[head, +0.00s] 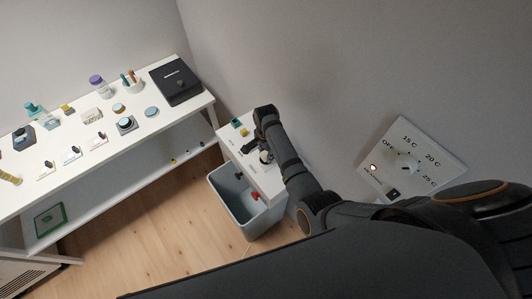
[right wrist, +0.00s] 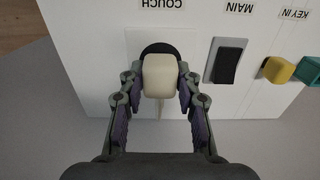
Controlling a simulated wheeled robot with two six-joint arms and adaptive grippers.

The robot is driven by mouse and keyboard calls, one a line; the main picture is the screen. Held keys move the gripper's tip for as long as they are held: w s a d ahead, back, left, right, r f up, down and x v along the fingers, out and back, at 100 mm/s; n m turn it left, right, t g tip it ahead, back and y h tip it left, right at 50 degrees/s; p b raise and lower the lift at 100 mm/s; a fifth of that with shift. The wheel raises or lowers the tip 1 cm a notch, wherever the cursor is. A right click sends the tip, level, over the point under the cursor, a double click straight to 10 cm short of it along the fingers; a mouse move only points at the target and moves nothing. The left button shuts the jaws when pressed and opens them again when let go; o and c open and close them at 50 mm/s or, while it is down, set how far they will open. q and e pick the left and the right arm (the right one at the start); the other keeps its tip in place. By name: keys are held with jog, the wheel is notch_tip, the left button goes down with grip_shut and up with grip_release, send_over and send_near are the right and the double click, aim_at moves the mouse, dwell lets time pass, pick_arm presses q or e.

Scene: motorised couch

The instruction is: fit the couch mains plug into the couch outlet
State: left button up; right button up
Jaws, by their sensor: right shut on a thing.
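The cream mains plug (right wrist: 160,76) is between the fingers of my right gripper (right wrist: 160,90) in the right wrist view. The gripper is shut on it. The couch outlet (right wrist: 158,47) is a dark round socket under the word COUCH. The plug's far end overlaps the outlet and hides most of it; I cannot tell whether it is seated or just in front. In the head view my right gripper (head: 262,148) is at the small white panel unit (head: 272,183), with a bit of the pale plug (head: 265,156) showing. My left gripper is not in view.
A black MAIN switch (right wrist: 226,66) and a yellow key piece (right wrist: 278,70) with a teal block (right wrist: 309,71) sit right of the outlet. A grey bin (head: 229,208) stands below the unit. A white shelf table (head: 70,165) with small items is at left. A temperature dial panel (head: 420,150) is on the wall.

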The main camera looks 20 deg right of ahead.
dwell(0.4)
jog(key=shift+p, duration=0.35)
jog(key=shift+p, duration=0.6)
dwell(1.1)
jog(key=shift+f+b, duration=0.4)
jog(key=shift+f, duration=0.25)
dwell(0.3)
jog(key=o, duration=1.2)
jog(key=shift+r, duration=0.1)
notch_tip(320, 180, up, 7)
jog(key=shift+r, duration=0.2)
